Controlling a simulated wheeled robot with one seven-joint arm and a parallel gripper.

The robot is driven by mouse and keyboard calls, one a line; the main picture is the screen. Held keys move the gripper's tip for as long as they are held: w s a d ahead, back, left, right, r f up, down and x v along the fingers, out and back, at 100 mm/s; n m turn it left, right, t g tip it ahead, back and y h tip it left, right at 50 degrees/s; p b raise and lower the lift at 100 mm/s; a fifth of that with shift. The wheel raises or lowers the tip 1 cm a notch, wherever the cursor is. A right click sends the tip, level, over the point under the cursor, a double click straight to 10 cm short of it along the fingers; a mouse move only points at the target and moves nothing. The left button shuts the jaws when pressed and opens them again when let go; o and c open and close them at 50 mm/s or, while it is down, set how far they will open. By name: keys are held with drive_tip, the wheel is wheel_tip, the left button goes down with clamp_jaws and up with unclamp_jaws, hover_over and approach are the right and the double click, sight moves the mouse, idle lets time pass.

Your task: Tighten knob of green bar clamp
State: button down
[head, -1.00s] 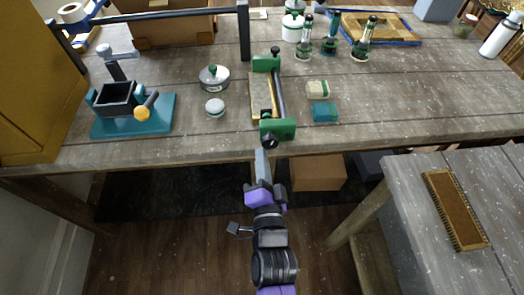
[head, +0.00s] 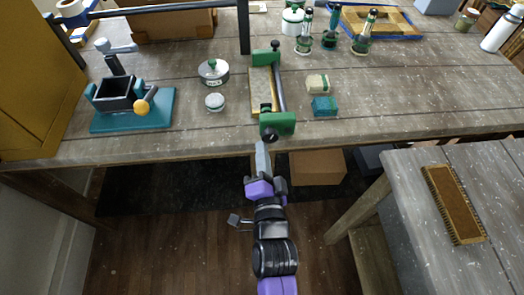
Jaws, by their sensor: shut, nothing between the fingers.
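The green bar clamp (head: 278,123) lies on the wooden workbench with its dark bar running away from me. Its near green jaw sits close to the bench's front edge. A small black knob (head: 270,136) sticks out from the near jaw toward me. The far green jaw (head: 266,57) rests further back, and a flat tan board lies along the clamp's left side. My gripper (head: 262,147) is shut and empty, its fingers pointing at the bench edge just in front of the knob. I cannot tell whether the fingertips touch the knob.
A teal-based vise (head: 134,124) stands at the left. Round tins (head: 213,73) sit left of the clamp, and two small blocks (head: 324,106) lie to its right. A dark upright post (head: 243,27) stands behind. A side table with a brush (head: 454,203) is at lower right.

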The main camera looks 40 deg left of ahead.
drive_tip(key=shift+w+d+r, duration=0.15)
drive_tip(key=shift+w+r, duration=0.1)
drive_tip(key=shift+r, duration=0.15)
drive_tip(key=shift+s+r+p, duration=0.1)
drive_tip(key=shift+r+p, duration=0.7)
drive_tip(key=shift+p, duration=1.3)
drive_tip(key=shift+s+a+f+p, duration=0.25)
drive_tip(key=shift+a+p, duration=0.1)
drive_tip(key=shift+p, duration=0.6)
drive_tip(key=shift+s+f, duration=0.1)
drive_tip(key=b+v, duration=0.6)
drive_tip(key=b, duration=0.2)
drive_tip(key=shift+s+a+b, duration=0.25)
drive_tip(key=shift+s+b, duration=0.05)
drive_tip(key=shift+b, duration=0.1)
drive_tip(key=shift+s+a+f, duration=0.1)
drive_tip(key=shift+f, duration=0.1)
